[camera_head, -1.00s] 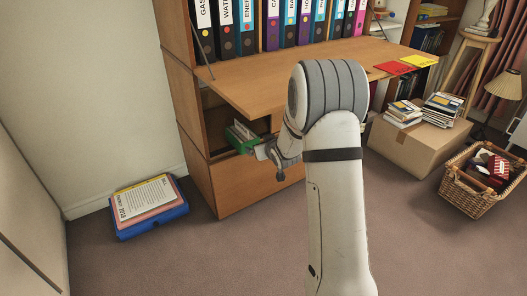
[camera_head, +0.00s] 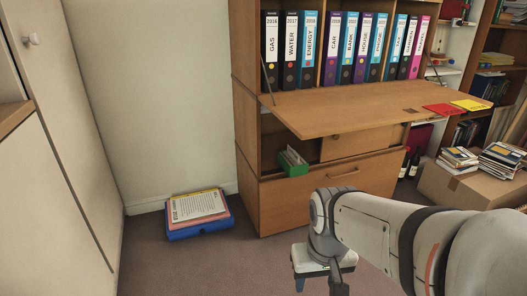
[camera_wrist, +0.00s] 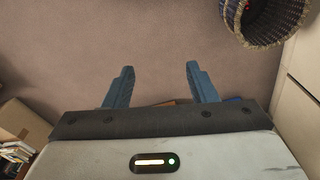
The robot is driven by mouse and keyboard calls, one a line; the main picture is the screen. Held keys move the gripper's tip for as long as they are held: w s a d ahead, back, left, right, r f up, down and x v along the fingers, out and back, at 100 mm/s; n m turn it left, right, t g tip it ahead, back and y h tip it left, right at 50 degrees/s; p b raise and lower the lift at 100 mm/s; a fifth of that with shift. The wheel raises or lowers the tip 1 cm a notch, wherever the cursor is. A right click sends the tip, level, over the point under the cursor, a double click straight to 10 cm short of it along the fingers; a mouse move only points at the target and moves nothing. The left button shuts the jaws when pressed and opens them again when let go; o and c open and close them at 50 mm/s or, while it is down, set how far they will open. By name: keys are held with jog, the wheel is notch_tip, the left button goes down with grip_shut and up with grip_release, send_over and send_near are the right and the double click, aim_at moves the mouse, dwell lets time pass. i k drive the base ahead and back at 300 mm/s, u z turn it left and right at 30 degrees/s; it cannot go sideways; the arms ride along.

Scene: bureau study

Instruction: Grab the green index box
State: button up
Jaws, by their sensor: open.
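The green index box (camera_head: 293,163) sits in the open compartment under the bureau's fold-down desk flap, at the compartment's left front edge. Pale cards show in its top. My gripper (camera_head: 318,284) is low in front of the bureau, below and a little right of the box, well apart from it. In the wrist view my gripper's two blue fingers (camera_wrist: 158,82) are spread with only carpet between them. The box is not seen in the wrist view.
The wooden flap (camera_head: 360,107) juts out above the box. A blue case with papers (camera_head: 198,215) lies on the floor at left. A cardboard box (camera_head: 460,187) with books stands at right. The wrist view shows a dark basket (camera_wrist: 262,22). Carpet before the bureau is mostly clear.

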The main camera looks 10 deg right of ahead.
aim_at(290, 167)
jog(key=u, duration=2.25)
jog(key=k, duration=1.5)
jog(key=z, duration=1.75)
jog(key=i, duration=1)
jog(key=z, duration=0.05)
